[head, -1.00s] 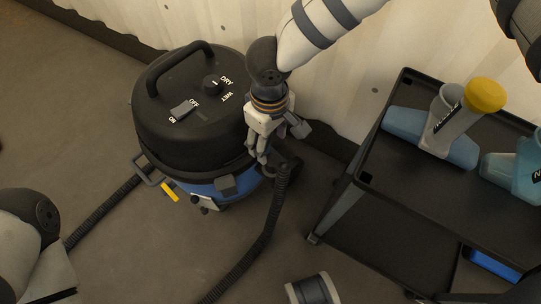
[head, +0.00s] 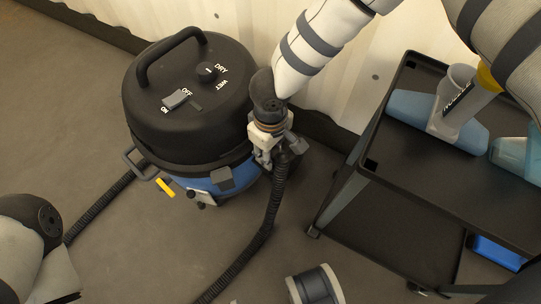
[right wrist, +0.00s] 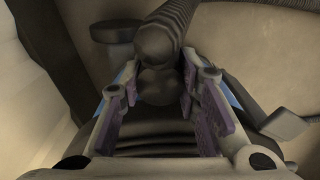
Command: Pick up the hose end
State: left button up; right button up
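The black vacuum drum (head: 190,95) with a blue lower body stands on the floor at the left of the head view. A ribbed dark hose (head: 268,215) rises from the floor to the vacuum's right side. My right gripper (head: 272,160) is there, pointing down, and partly covers the hose end. In the right wrist view the dark, rounded hose end (right wrist: 157,50) lies between the two purple-padded fingers of the right gripper (right wrist: 159,90). The fingers stand apart on either side of it; a firm grip is not visible. My left gripper is out of view.
A black two-tier cart (head: 405,180) stands at the right, with spray bottles (head: 410,108) on top and a blue item (head: 497,252) below. A grey-white cylinder (head: 315,287) is at the bottom edge. A pale ribbed wall (head: 235,20) is behind. Floor left of the vacuum is clear.

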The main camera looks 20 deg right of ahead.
notch_tip(320, 180, up, 4)
jog(key=shift+f+p, duration=0.25)
jog(key=shift+p, duration=0.25)
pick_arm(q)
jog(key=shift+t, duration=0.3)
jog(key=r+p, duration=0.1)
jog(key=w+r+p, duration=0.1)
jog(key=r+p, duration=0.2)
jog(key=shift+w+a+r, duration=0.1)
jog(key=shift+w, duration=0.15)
pick_arm(e)
jog(key=s+a+r, duration=0.8)
jog(key=a+r, duration=0.1)
jog(key=a, duration=0.2)
jog(key=shift+s+r, duration=0.25)
jog(key=shift+s, duration=0.1)
